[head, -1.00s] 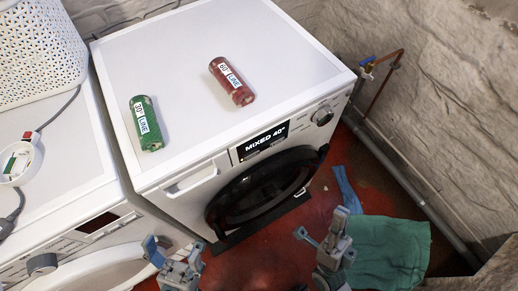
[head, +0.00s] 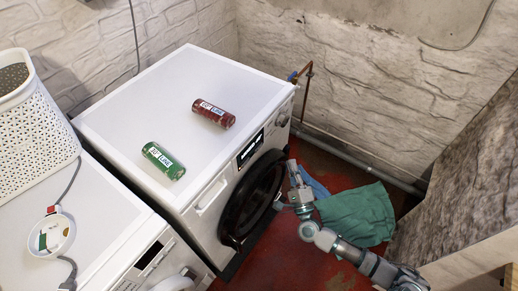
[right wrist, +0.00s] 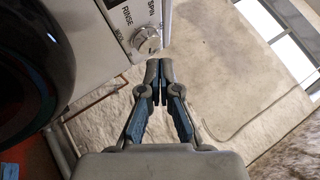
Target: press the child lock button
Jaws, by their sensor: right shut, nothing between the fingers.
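The white washing machine (head: 190,100) stands in the middle of the head view. Its front panel has a dark display (head: 250,149) and a round knob (head: 283,119). The knob also shows in the right wrist view (right wrist: 147,40), beside the printed words RINSE and SPIN. My right gripper (head: 291,165) is in front of the panel, below and right of the knob in the head view. In the right wrist view my right gripper (right wrist: 159,64) is shut and empty, its tips just below the knob in the picture. I cannot make out a child lock button. My left gripper is out of view.
A green can (head: 163,161) and a red can (head: 213,113) lie on the machine's top. The dark round door (head: 250,200) is below the panel. A teal cloth (head: 357,213) lies on the red floor. A pipe (head: 350,155) runs along the wall. A second machine stands at left.

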